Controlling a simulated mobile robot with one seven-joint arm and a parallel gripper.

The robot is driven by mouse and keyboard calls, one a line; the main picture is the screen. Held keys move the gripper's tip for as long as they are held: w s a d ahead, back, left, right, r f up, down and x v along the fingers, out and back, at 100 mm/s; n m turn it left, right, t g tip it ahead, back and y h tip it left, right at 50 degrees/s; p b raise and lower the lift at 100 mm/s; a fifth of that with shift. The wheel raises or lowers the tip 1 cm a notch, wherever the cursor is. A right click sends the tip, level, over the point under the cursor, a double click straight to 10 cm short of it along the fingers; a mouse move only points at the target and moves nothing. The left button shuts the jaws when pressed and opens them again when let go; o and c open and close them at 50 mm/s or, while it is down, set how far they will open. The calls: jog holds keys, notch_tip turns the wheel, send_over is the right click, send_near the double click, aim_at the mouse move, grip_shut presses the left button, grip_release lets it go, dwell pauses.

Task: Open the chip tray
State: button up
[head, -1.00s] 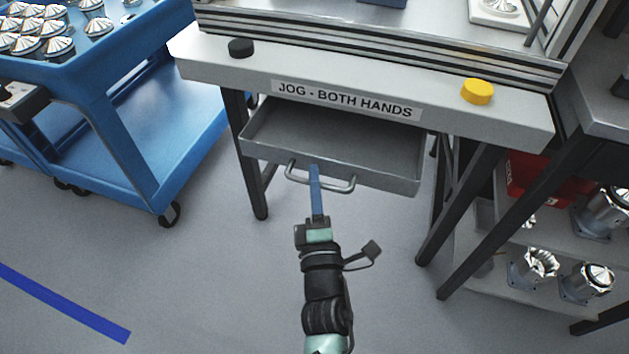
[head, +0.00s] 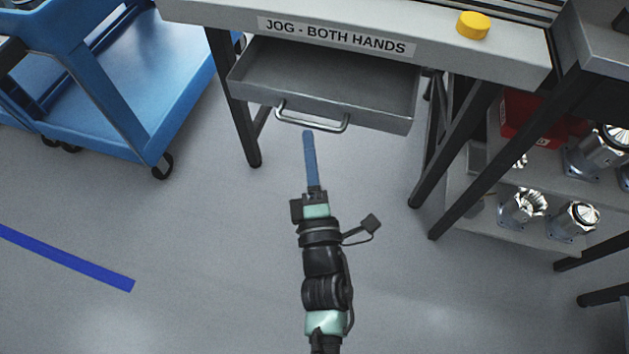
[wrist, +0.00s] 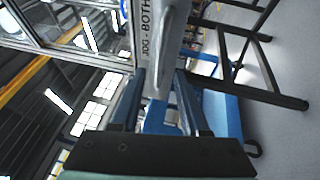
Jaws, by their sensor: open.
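The chip tray (head: 375,116) is a grey, shallow metal drawer under the bench front. It is pulled out, and its inside shows empty in the head view. Its bar handle (head: 312,123) is on the front face. The grey handle (wrist: 172,45) shows beyond the fingertips there.
A bench edge labelled "JOG - BOTH HANDS" (head: 337,36) with a yellow button (head: 473,25) is above the tray. A blue cart (head: 110,110) stands at left. A shelf with metal housings (head: 523,206) and a red bin (head: 530,122) is at right. Floor in front is clear.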

jog(key=v, duration=0.7)
jog(key=shift+s, duration=0.1)
